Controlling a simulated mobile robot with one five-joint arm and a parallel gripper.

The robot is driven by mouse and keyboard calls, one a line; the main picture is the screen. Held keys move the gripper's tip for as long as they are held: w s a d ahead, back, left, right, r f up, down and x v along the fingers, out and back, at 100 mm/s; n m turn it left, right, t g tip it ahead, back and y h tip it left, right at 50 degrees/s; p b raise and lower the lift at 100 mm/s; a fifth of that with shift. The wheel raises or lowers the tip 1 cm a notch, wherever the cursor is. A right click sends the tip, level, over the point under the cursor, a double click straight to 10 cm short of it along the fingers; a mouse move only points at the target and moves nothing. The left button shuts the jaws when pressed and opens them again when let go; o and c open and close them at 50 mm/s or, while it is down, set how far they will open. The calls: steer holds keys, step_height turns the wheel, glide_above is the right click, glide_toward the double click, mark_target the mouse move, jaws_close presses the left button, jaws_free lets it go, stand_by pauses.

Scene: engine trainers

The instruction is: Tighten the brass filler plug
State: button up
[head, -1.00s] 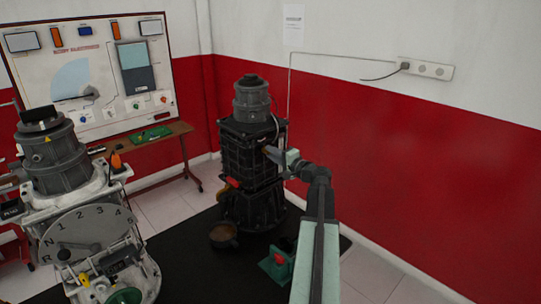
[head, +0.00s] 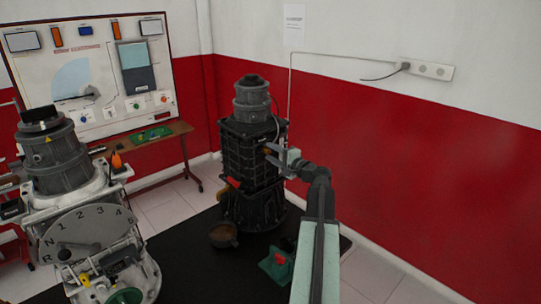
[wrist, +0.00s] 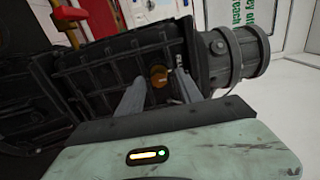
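The brass filler plug (wrist: 159,76) is a round brass-coloured disc on the ribbed side of the black engine trainer (wrist: 110,70). It shows small in the head view (head: 267,149), on the upper right side of the black trainer (head: 240,155). My gripper (head: 270,154) is at that side. In the wrist view, its two grey fingers (wrist: 160,84) are spread, one on each side of the plug in the picture. No grip on the plug shows. I cannot tell whether the fingertips touch the housing.
A grey-white gearbox trainer (head: 90,215) stands at the left. A pan (head: 224,236) and a green block with a red part (head: 276,263) lie on the dark mat (head: 190,265). A table (head: 155,150) stands behind. The red and white wall is to the right.

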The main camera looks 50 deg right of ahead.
steer(key=shift+s, duration=0.1)
steer(key=s, duration=0.7)
steer(key=shift+s+a, duration=0.3)
steer(key=shift+s, duration=0.05)
steer(key=shift+w, duration=0.1)
steer(key=w+a+f+n+g+y, duration=0.2)
steer(key=w+a+f+n+g, duration=0.15)
steer(key=a, duration=0.65)
steer(key=w+a+f+n+g+y, duration=0.25)
steer(key=w+a+f, duration=0.2)
steer(key=a, duration=0.55)
steer(key=w+a+f+n+g+y, duration=0.25)
steer(key=w+a+f, duration=0.2)
steer(key=a, duration=0.55)
steer(key=s+a+f+n+g+h, duration=0.2)
steer(key=s+a+f+n+g, duration=0.1)
steer(key=a, duration=0.5)
steer(key=s+a+f+n+g+h, duration=0.2)
steer(key=s+a+f+n+g, duration=0.1)
steer(key=a, duration=0.6)
steer(key=s+a+f+n+g+h, duration=0.1)
steer(key=s+a+f+n+g, duration=0.2)
steer(key=a, duration=0.5)
step_height(320, 180, down, 2)
steer(key=shift+s+a+f+n+h, duration=0.2)
steer(key=shift+s+a+n+h, duration=0.15)
steer(key=shift+s+n, duration=0.45)
